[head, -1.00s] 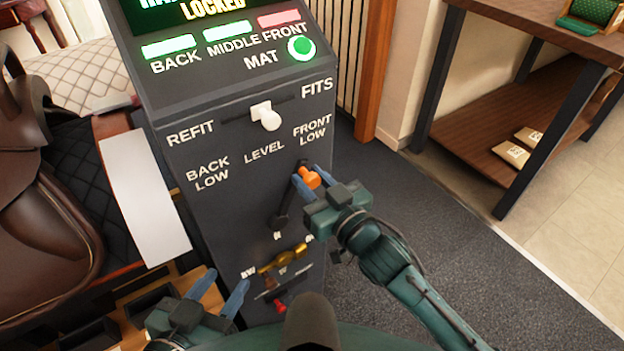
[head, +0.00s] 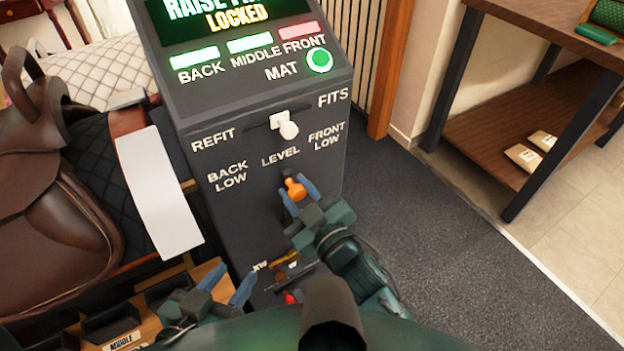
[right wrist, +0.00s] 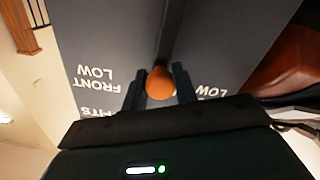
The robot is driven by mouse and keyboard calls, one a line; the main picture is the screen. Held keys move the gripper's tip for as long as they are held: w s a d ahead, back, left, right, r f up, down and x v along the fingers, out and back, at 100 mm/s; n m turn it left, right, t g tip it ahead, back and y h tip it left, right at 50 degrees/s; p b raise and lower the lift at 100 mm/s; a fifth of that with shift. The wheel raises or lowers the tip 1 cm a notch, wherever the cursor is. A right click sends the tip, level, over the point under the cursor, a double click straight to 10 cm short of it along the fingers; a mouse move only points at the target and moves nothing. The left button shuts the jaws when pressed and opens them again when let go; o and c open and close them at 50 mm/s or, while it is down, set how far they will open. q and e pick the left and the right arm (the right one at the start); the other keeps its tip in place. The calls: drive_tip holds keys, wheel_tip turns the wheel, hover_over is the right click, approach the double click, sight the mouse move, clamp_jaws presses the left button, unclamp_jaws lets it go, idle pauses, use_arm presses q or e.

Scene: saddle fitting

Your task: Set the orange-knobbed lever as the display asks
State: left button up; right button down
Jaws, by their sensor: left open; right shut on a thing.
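The orange-knobbed lever (head: 294,190) is on the front of the dark console (head: 225,165), with its knob just below the word LEVEL. My right gripper (head: 298,194) is shut on the orange knob; the knob also shows between its fingers in the right wrist view (right wrist: 160,84). BACK LOW is printed to the left and FRONT LOW to the right. The display (head: 228,14) is cut off at the top; RAISE, part of another word and LOCKED can be read. My left gripper (head: 226,284) is open and empty, low in front of the console.
A white-knobbed lever (head: 287,128) sits between REFIT and FITS. BACK and MIDDLE lamps are green, FRONT (head: 300,31) is red, and MAT (head: 319,61) is green. A brown saddle (head: 60,190) stands left. A wooden tray of dark bins (head: 115,320) lies below. Carpet at right is clear.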

use_arm(q)
drive_tip(key=shift+w+d+r, duration=0.15)
drive_tip(key=shift+w, duration=0.2)
use_arm(e)
drive_tip(key=shift+s+a, duration=0.1)
drive_tip(key=c, duration=1.1)
unclamp_jaws()
use_arm(q)
drive_tip(key=shift+s, duration=0.15)
drive_tip(key=shift+s+r, duration=0.1)
drive_tip(key=shift+s, duration=0.05)
